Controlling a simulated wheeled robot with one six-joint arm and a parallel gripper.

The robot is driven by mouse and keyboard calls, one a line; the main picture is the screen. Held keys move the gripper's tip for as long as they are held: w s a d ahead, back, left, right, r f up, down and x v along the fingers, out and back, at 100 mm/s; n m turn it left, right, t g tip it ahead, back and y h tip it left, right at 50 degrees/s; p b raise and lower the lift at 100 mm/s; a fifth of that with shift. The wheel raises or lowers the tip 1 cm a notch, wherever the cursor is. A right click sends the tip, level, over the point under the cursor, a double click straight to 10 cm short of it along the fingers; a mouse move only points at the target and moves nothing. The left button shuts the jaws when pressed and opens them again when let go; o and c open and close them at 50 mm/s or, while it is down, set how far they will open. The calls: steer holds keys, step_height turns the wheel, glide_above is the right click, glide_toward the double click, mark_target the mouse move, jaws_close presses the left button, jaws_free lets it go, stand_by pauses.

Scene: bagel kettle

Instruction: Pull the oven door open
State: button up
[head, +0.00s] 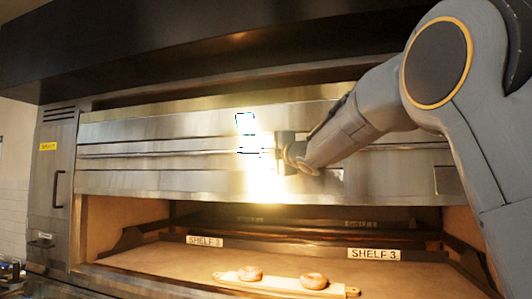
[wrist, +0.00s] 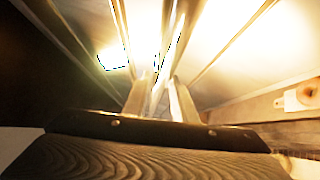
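The steel oven door (head: 130,180) spans the oven front in the head view and hangs upright, apparently closed. A long horizontal handle bar (head: 120,154) runs across it. My gripper (head: 276,153) is at this bar, near the middle of the door. In the wrist view my gripper's two fingers (wrist: 160,98) stand apart, with bright metal strips, probably the handle bar (wrist: 162,45), running up between them. Strong glare hides whether the fingers touch the bar. The fingertips are small and partly washed out in the head view.
Below the door is an open compartment with a tan floor (head: 150,258) and "SHELF 3" labels (head: 374,254). A wooden board (head: 283,283) there carries two bagels (head: 250,273). A dark hood (head: 180,40) overhangs the oven. A side panel with a black handle (head: 58,189) stands left.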

steer(key=shift+o, duration=0.9)
steer(key=b+v, duration=0.3)
steer(key=v, duration=0.5)
steer(key=shift+w, duration=0.1)
